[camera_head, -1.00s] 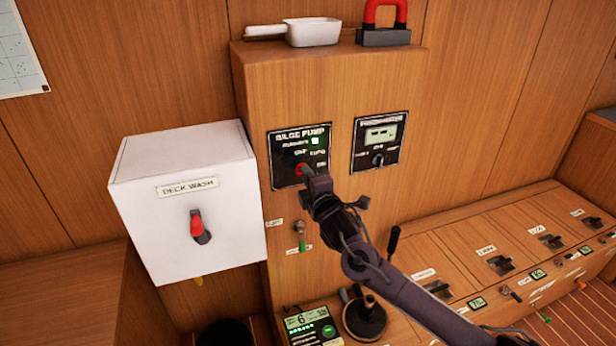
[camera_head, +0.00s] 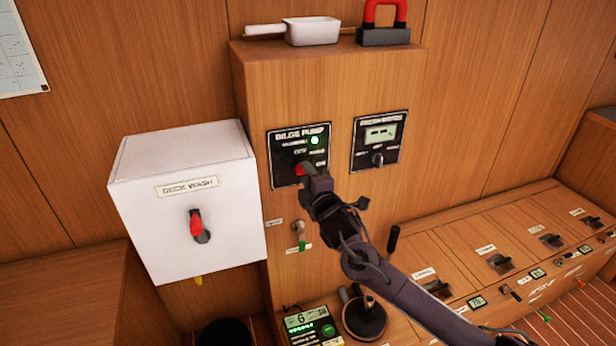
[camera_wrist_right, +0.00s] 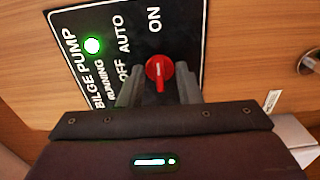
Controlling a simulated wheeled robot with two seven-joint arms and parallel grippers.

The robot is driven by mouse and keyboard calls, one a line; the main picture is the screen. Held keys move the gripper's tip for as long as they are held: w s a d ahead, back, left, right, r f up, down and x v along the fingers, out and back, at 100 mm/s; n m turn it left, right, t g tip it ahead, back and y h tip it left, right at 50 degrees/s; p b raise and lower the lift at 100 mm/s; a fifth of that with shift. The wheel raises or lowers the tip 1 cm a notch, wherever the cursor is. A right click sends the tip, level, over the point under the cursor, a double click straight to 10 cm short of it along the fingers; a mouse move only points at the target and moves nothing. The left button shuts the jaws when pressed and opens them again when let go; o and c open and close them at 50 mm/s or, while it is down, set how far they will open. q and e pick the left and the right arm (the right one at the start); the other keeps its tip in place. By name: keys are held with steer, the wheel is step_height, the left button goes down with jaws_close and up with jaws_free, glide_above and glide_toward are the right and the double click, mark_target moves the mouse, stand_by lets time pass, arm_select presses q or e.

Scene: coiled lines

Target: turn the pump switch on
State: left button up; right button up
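The black bilge pump panel (camera_head: 283,157) is on the front of the wooden cabinet, with a round green light lit beside "RUNNING". Its red knob (camera_wrist_right: 159,75) shows in the right wrist view, with its white line toward the word ON. My right gripper (camera_wrist_right: 159,88) is at the panel, one finger on each side of the knob. The fingers are open, with small gaps seen between them and the knob. In the head view my right gripper (camera_head: 312,182) partly covers the knob and the panel's lower right. My left gripper is not in view.
A white deck wash box (camera_head: 180,215) with a red switch juts out at left. A fresh water panel (camera_head: 380,141) is just right. A white scoop (camera_head: 312,32) and red-handled block (camera_head: 384,35) sit on top. A low console (camera_head: 480,262) with several switches lies at right.

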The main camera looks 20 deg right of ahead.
steer(key=s+b, duration=0.1)
steer(key=s, duration=0.6)
steer(key=shift+s+d+b, duration=0.15)
steer(key=shift+s+b, duration=0.15)
steer(key=shift+s, duration=0.1)
